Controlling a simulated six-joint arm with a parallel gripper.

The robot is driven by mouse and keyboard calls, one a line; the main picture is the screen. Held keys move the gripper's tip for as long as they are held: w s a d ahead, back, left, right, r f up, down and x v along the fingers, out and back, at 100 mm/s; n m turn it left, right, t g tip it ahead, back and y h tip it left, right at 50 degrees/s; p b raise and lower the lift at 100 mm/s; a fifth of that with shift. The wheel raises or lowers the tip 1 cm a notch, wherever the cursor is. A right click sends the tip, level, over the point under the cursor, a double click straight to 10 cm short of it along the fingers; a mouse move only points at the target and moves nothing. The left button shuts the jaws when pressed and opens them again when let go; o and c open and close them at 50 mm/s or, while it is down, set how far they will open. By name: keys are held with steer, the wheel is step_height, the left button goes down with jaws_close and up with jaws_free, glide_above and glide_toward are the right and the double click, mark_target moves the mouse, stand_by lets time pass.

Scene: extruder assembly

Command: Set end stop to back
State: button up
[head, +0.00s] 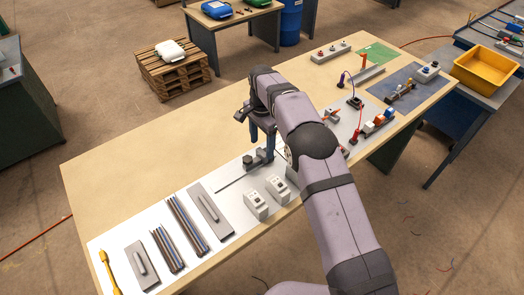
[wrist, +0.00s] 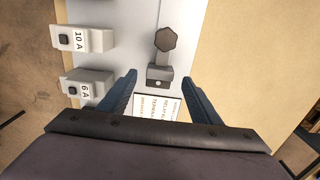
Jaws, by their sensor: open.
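The end stop is a small grey block with a dark lobed knob. In the wrist view its knob (wrist: 167,39) is upper centre and its block (wrist: 158,77) sits just below, between the fingertips. In the head view the end stop (head: 248,161) stands on the light panel at the end of a thin dark slot (head: 232,181). My gripper (wrist: 160,80) is open, with one blue finger on each side of the block and visible gaps. In the head view my gripper (head: 262,142) points down over the end stop, and the arm hides part of the area.
Two white breakers marked 10 A (wrist: 95,39) and 6 A (wrist: 90,84) stand left of the end stop in the wrist view. A printed card (wrist: 155,107) lies below the block. In the head view a yellow bin (head: 485,70) is far right. Bare tabletop (head: 150,150) lies to the left.

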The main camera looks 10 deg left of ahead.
mark_target(262, 152)
steer(key=shift+f+p, duration=0.75)
steer(key=shift+f, duration=1.65)
